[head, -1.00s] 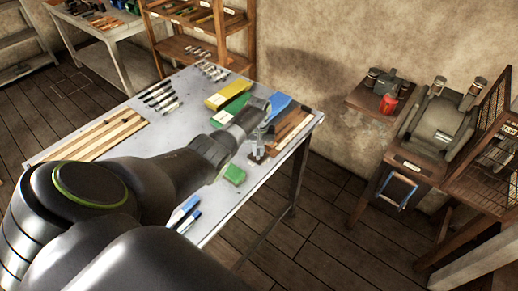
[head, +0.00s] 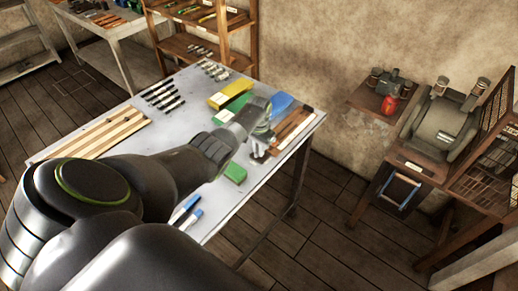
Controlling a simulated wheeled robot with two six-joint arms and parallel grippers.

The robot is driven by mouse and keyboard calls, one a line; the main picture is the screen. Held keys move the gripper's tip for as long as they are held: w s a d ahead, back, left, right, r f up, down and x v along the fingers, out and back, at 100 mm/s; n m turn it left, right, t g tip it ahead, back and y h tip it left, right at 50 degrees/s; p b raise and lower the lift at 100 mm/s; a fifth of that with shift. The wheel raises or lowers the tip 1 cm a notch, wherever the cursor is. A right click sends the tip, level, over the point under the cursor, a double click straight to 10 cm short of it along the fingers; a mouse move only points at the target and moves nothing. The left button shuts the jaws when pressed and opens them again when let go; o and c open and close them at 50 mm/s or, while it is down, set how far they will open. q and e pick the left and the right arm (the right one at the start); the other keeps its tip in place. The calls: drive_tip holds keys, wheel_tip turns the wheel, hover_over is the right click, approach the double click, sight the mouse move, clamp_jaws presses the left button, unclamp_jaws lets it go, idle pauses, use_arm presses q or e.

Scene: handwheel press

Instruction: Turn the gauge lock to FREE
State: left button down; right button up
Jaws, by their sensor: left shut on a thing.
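A small metal gauge stand (head: 259,156) stands on the grey table near its right edge. My left arm reaches across the table from the lower left. My left gripper (head: 263,135) points down at the top of this stand and is shut on the small part there, which looks like the gauge lock. My own wrist partly covers it, and the lock's markings and its setting are too small to read. My right gripper is not in view.
Blue-capped pens (head: 186,210) are at the near edge.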

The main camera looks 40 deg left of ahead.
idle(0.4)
use_arm(q)
drive_tip(key=c, duration=1.4)
unclamp_jaws()
drive_tip(key=shift+c, duration=0.2)
drive_tip(key=shift+r, duration=0.1)
drive_tip(key=shift+r, duration=0.3)
wheel_tip(320, 180, up, 17)
drive_tip(key=b, duration=0.2)
drive_tip(key=shift+f, duration=0.2)
